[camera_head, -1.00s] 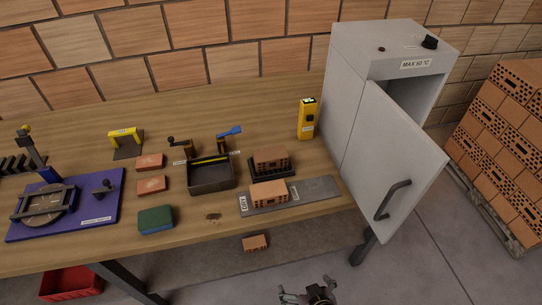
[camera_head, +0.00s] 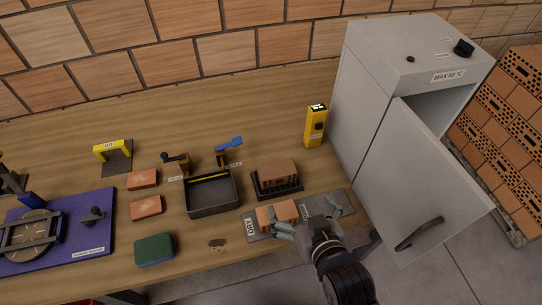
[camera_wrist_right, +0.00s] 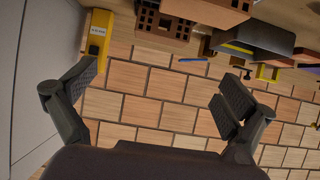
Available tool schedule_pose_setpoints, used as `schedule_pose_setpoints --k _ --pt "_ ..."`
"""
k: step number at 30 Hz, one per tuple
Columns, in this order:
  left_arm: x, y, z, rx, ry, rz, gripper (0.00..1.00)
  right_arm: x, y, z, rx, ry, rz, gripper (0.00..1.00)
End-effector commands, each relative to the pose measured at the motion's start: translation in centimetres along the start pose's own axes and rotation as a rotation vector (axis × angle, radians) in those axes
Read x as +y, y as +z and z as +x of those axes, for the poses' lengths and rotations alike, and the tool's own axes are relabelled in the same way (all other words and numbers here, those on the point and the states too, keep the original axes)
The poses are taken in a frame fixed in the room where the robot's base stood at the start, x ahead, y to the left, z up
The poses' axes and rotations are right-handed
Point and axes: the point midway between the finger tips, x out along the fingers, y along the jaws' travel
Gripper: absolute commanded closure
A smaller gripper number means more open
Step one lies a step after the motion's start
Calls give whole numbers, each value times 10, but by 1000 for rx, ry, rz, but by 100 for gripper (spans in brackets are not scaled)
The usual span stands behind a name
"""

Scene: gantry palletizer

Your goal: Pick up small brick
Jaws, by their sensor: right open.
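Two small red bricks, (camera_head: 143,179) and (camera_head: 146,207), lie on the left half of the table in the head view. A perforated orange brick (camera_head: 272,213) lies on a grey plate (camera_head: 258,236) marked DRY, partly covered by my right gripper. Another perforated brick (camera_head: 278,172) sits on a black rack (camera_head: 275,191). Which one counts as the small brick I cannot tell. My right gripper (camera_head: 310,215) is open and empty, over the plate just right of the orange brick. In the right wrist view its spread fingers (camera_wrist_right: 160,92) have nothing between them. My left gripper is out of view.
A grey oven (camera_head: 385,110) with its door (camera_head: 420,185) open stands right of my right arm. A yellow meter (camera_head: 316,127), a black tray (camera_head: 211,198), a green sponge (camera_head: 154,249) and a blue board (camera_head: 95,232) also occupy the table.

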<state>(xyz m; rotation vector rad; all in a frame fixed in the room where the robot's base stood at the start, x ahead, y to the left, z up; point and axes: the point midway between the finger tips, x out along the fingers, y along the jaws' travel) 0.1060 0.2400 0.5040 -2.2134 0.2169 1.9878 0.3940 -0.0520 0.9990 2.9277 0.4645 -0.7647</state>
Motion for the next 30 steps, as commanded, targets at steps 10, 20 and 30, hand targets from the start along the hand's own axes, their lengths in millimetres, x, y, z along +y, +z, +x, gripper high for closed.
schedule_pose_setpoints --k 10,20,30 --pt "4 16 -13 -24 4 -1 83 0 -6 45 4 0 1 0" --pt "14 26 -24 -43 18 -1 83 0 -4 108 3 0 1 0" --pt "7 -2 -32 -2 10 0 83 -2 -6 133 3 0 2 0"
